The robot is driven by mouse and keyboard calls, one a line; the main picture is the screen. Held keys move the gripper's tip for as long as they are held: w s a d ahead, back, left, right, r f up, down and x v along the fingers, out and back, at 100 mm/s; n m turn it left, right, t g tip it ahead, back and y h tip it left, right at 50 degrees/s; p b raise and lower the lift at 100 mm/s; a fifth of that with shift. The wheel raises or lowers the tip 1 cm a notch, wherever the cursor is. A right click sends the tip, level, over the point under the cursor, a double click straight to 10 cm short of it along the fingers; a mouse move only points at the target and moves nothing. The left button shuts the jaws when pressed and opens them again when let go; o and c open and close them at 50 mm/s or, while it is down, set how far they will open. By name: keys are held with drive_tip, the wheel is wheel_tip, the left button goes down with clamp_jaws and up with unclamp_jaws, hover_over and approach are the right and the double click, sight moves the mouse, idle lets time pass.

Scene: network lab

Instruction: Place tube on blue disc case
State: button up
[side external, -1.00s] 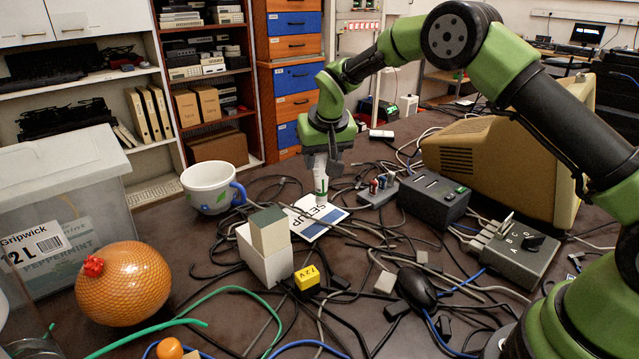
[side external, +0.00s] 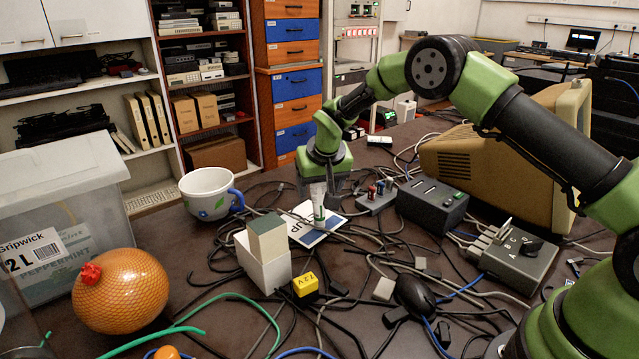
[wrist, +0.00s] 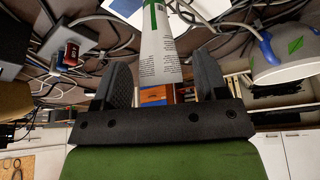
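The tube (side external: 319,205) is white with a green band and cap at its lower end. It stands about upright, cap down, and its lower end appears to rest on the blue disc case (side external: 303,237), a flat blue-and-white case on the table. My gripper (side external: 325,183) is directly above, with its fingers around the tube's upper end. In the wrist view the tube (wrist: 160,50) lies between the two black fingers, with a slim gap showing on each side. The gripper looks open. Part of the case is hidden behind the tube and gripper.
A white mug (side external: 208,195) with a blue handle stands left of the case. A white box with a grey-green block (side external: 267,240) and a yellow cube (side external: 306,284) are in front. A dark switch box (side external: 432,200) stands to the right. Cables cover much of the table.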

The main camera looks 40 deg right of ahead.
drive_tip(key=shift+r, duration=0.1)
drive_tip(key=s+a+r+t, duration=0.1)
drive_tip(key=s+r, duration=0.4)
drive_tip(key=r, duration=0.4)
drive_tip(key=s+a+r, duration=0.1)
drive_tip(key=s+r, duration=0.5)
drive_tip(key=r, duration=0.4)
drive_tip(key=s+a+r+t+y, duration=0.1)
drive_tip(key=s, duration=1)
drive_tip(key=s+a+r+t+y, duration=0.1)
drive_tip(key=s+y, duration=0.1)
drive_tip(key=s, duration=0.8)
drive_tip(key=shift+s+a+r+n+y, duration=0.3)
drive_tip(key=shift+s+a, duration=0.05)
